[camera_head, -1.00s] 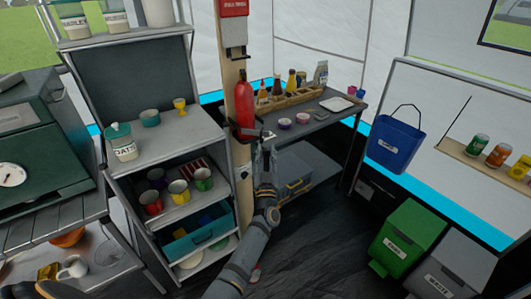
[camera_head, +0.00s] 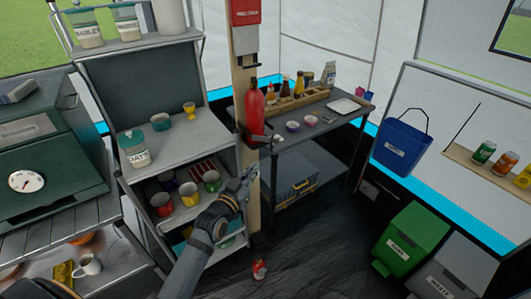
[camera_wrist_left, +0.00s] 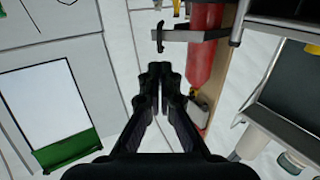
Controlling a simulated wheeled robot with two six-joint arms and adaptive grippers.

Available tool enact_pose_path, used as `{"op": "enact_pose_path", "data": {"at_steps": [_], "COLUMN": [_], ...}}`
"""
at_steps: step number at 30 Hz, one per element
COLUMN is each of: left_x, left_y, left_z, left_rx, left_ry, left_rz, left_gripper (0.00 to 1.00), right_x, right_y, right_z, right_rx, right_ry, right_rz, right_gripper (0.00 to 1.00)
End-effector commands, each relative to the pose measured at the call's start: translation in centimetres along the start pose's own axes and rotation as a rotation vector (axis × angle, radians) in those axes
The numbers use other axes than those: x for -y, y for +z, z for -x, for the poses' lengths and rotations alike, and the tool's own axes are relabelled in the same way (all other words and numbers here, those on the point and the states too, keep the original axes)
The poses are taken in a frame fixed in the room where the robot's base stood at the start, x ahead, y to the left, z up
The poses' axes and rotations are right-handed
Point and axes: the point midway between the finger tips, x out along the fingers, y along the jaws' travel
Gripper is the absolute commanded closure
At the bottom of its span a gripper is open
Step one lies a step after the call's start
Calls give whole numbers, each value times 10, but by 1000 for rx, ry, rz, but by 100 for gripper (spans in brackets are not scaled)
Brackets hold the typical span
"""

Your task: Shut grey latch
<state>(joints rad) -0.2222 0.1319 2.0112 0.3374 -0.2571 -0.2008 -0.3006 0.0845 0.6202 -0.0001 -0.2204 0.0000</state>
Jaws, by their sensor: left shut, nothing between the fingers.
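The red fire extinguisher (camera_head: 255,108) hangs on the wooden post. A dark grey latch arm (camera_head: 262,138) sticks out to the right from its bracket, away from the extinguisher. In the left wrist view the latch arm (camera_wrist_left: 187,36) crosses the red body and ends in a short crosspiece in free air. My left gripper (camera_head: 250,174) is shut and empty, in front of the post and below the latch. In the left wrist view the closed fingertips (camera_wrist_left: 160,72) are apart from the latch and the extinguisher. My right gripper is not in view.
A shelf unit (camera_head: 170,149) with mugs and jars stands close on the left. A dark table (camera_head: 322,129) with bottles stands behind on the right, with a grey toolbox (camera_head: 290,179) below. A small red object (camera_head: 259,268) is on the floor. Floor space is clear right of the post.

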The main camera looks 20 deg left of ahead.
Motion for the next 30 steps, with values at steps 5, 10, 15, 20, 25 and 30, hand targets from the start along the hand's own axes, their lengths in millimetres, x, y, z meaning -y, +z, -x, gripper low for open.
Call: {"op": "enact_pose_path", "data": {"at_steps": [5,10,15,20,25,30], "left_x": [0,0,0,0,0,-1], "left_y": [-2,-2,-2,-1,-1,-1], "left_z": [-41,-74,-95,-102,-102,-102], "left_rx": [-4,-3,-2,-1,-1,-1], "left_ry": [0,0,0,0,0,-1], "left_rz": [2,1,2,0,0,0], "left_gripper": [100,100,100,100,100,100], "right_x": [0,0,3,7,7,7], "right_y": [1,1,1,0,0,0], "right_z": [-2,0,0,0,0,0], "right_rx": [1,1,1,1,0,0], "right_ry": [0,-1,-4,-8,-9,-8], "right_rz": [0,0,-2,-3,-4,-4], "right_gripper": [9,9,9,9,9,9]}}
